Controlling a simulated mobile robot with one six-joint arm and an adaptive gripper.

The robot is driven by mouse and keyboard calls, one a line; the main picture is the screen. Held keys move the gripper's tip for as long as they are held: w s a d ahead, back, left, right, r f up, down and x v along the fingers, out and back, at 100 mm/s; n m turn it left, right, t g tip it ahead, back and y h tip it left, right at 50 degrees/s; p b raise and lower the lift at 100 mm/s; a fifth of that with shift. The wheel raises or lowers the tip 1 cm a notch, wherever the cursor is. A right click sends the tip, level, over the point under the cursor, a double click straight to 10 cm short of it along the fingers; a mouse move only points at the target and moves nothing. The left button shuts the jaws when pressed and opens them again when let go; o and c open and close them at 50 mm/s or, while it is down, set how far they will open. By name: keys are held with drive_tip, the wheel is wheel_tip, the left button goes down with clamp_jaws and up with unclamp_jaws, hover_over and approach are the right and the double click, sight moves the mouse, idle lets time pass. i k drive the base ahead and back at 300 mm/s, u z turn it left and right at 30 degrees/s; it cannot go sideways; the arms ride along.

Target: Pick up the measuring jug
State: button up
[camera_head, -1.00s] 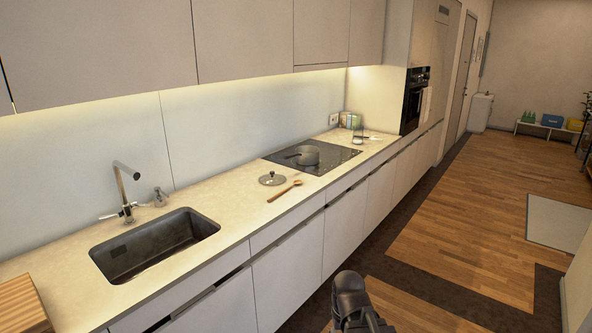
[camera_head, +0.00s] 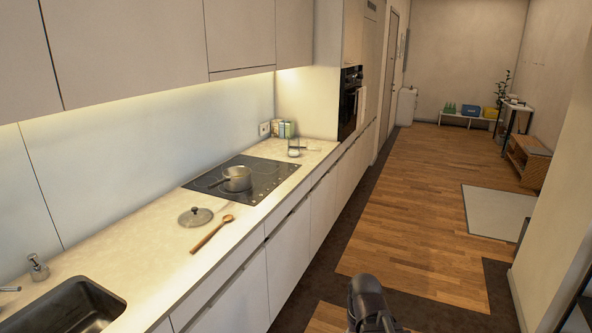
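A small clear vessel (camera_head: 294,147) stands on the counter beyond the hob, close to the tall oven unit. It looks like glass and may be the measuring jug, but it is too small to be sure. A dark part of my own arm shows at the bottom edge, right of the cabinets, over the floor. My gripper's fingers cannot be made out.
A saucepan (camera_head: 237,178) sits on the black hob (camera_head: 262,172). A lid (camera_head: 195,217) and a wooden spoon (camera_head: 212,234) lie nearer on the counter (camera_head: 150,262). Upright packets (camera_head: 284,129) stand by the wall. The wooden floor (camera_head: 410,215) alongside is clear.

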sight(294, 146)
drive_tip(key=z, duration=0.2)
drive_tip(key=i, duration=2.5)
drive_tip(key=u, duration=0.25)
drive_tip(key=i, duration=1.2)
drive_tip(key=u, duration=0.2)
